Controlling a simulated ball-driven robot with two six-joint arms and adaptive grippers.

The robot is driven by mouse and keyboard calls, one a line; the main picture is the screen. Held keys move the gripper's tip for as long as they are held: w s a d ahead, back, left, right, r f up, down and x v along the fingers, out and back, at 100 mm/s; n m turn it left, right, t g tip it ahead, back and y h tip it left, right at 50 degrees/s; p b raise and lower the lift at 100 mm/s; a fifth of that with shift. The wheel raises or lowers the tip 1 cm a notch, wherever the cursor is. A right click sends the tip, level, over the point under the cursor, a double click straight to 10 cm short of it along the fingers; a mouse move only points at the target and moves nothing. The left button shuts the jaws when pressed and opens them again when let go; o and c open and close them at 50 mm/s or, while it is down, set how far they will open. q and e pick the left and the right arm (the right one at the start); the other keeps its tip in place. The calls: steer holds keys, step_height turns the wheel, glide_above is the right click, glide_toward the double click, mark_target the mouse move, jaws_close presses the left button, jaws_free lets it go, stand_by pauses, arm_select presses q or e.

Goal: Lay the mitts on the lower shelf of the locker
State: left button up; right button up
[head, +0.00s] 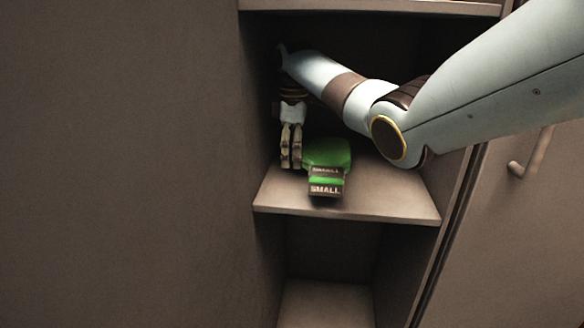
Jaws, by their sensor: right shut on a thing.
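The green mitts (328,153) are in the head view, inside the open locker (262,110). Two dark cuffs marked "SMALL" face the front, one above the other. The mitts are at a shelf board (390,195), near its left side; I cannot tell whether their full weight rests on it. My right gripper (291,163) reaches in from above, fingers pointing down at the left edge of the mitts. It is shut on the mitts, though the grip itself is hard to see. My left gripper is not in view.
Another shelf board (400,6) crosses above my right arm. Below the mitts' board is an empty compartment with a bare floor (325,305). The locker's side walls are close on both sides. A door with a handle (531,153) stands at the right.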

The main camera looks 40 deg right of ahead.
mark_target(291, 170)
steer(key=w, duration=0.1)
steer(key=w+d+b, duration=0.1)
steer(key=shift+w+d+f, duration=0.1)
steer(key=shift+w+d, duration=0.2)
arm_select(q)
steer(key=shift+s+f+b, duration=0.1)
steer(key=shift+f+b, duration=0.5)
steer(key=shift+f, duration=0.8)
arm_select(e)
steer(key=shift+f, duration=1.65)
steer(key=shift+f, duration=0.1)
steer(key=o, duration=1.3)
steer(key=shift+c, duration=0.2)
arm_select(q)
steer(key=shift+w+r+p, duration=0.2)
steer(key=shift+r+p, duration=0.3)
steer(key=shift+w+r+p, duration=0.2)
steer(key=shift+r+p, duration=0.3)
arm_select(e)
step_height(291, 170, up, 8)
steer(key=shift+f, duration=0.15)
steer(key=shift+f, duration=0.1)
